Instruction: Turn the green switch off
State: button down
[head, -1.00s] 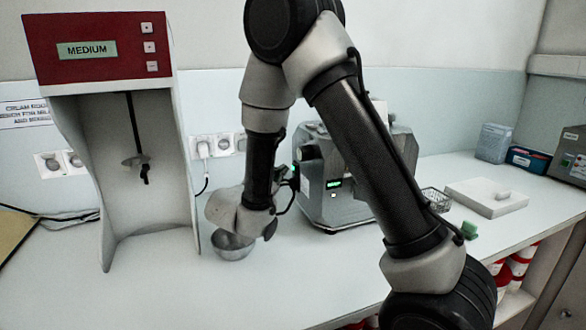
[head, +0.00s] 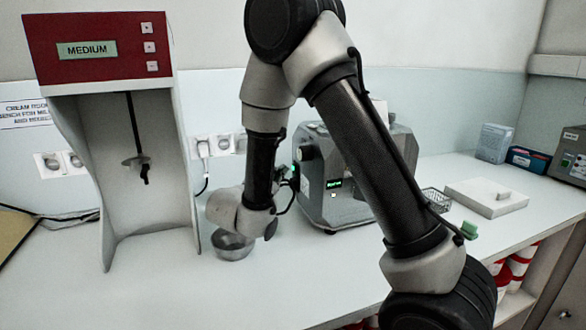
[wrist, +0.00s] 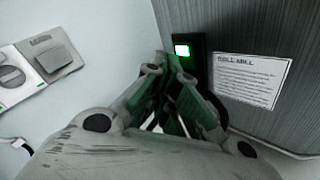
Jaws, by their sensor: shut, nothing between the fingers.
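The green switch (wrist: 183,51) glows bright green on a black plate on the grey side wall of the roll mill (wrist: 230,40). My gripper (wrist: 168,66) is shut and empty. Its fingertips appear just left of and slightly below the switch in the wrist view; I cannot tell whether they touch it. In the head view the mill (head: 345,200) stands on the bench, partly behind my arm, with a small green glow (head: 294,170) at its left side near my gripper. The mill's front has a small green-lit display (head: 334,184).
A metal bowl (head: 232,246) stands on the bench below my wrist. A red-topped mixer stand (head: 105,50) is at the left. Wall sockets (head: 222,144) with a plugged cable are behind. A white lidded box (head: 486,198) sits at the right. The front bench is clear.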

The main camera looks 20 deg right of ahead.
jog(key=shift+d, duration=0.35)
jog(key=shift+d+r, duration=0.1)
jog(key=shift+d, duration=0.2)
dwell(0.4)
jog(key=shift+a, duration=0.1)
jog(key=shift+a, duration=0.6)
jog(key=shift+a+f, duration=0.2)
jog(key=shift+a, duration=1.05)
jog(key=shift+a+f, duration=0.2)
jog(key=shift+a, duration=1.05)
